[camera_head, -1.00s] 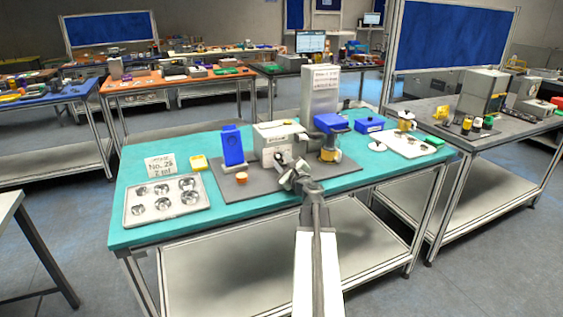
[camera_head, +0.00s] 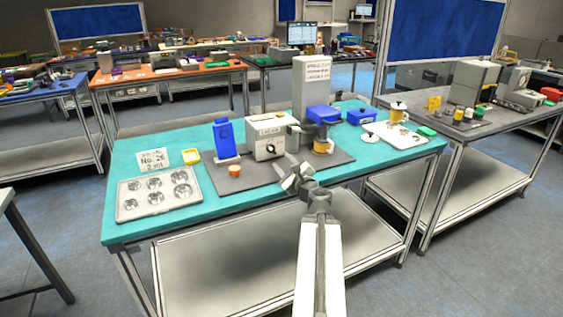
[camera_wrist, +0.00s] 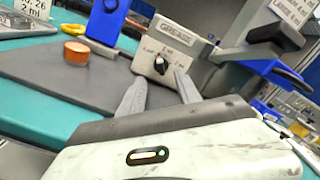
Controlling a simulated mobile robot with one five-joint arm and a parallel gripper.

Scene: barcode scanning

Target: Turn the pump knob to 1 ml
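The grease pump (camera_head: 264,138) is a pale box labelled GREASE. It stands on the grey mat of the teal table. Its black pump knob (camera_head: 270,149) is on the front face. In the wrist view the knob (camera_wrist: 161,61) shows below the label, with small markings around it that are too blurred to read surely. My gripper (camera_head: 292,174) is in front of the pump, to the lower right of the knob. In the wrist view its fingers (camera_wrist: 160,90) are apart and empty, with the knob beyond the gap and not touched.
A blue device (camera_head: 224,138) and an orange-topped jar (camera_head: 235,170) stand left of the pump. A blue-topped machine (camera_head: 323,115) is to its right. A sign (camera_head: 153,160) reading 2 ml and a metal tray (camera_head: 157,194) are at the left.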

